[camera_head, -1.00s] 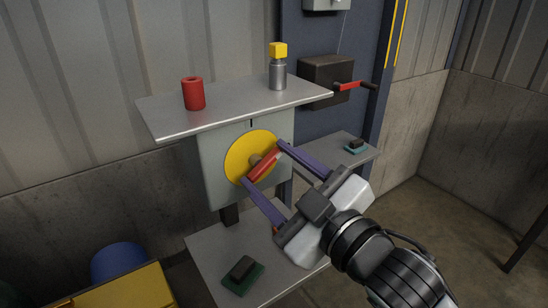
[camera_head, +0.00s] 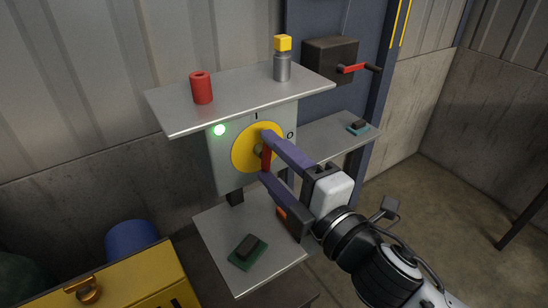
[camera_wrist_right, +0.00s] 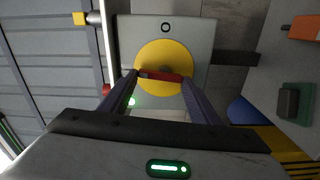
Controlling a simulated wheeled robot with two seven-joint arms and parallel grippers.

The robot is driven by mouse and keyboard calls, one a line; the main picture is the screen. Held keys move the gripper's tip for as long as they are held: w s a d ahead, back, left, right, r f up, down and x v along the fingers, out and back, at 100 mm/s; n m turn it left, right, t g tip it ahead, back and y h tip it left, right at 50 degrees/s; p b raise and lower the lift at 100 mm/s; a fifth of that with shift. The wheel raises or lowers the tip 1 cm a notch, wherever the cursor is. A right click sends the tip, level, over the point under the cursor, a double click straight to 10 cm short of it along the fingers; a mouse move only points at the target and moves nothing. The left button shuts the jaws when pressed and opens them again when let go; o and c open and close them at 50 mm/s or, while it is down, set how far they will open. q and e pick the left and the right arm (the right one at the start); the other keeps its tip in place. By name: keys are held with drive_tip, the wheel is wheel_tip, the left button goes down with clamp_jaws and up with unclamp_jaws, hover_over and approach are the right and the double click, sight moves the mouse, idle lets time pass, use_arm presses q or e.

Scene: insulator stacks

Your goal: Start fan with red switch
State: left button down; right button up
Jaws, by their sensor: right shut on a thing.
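The red switch handle (camera_head: 266,158) sits on a round yellow disc (camera_head: 242,150) on the front of a grey switch box (camera_head: 222,176). The handle stands nearly upright, in line with the "I" mark above the disc; an "O" mark is to its right. A green lamp (camera_head: 219,130) glows at the box's upper left. My right gripper (camera_head: 264,156) is shut on the handle, one finger at each end. In the right wrist view the red handle (camera_wrist_right: 165,76) spans between both fingertips. My left gripper is out of view. No fan shows.
A metal shelf (camera_head: 225,105) juts out above the switch box, with a red cylinder (camera_head: 201,88) and a yellow-capped bottle (camera_head: 282,62) on it. A lower shelf (camera_head: 220,222) holds a dark block on a green pad (camera_head: 247,252). A dark box with a red crank (camera_head: 330,62) hangs behind.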

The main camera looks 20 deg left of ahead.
drive_tip(key=shift+f+n, duration=0.1)
drive_tip(key=shift+n, duration=0.4)
idle(0.3)
drive_tip(key=o, duration=1)
drive_tip(key=shift+o, duration=0.2)
drive_tip(key=b+v, duration=0.1)
drive_tip(key=v, duration=0.9)
drive_tip(key=shift+s+d, duration=0.1)
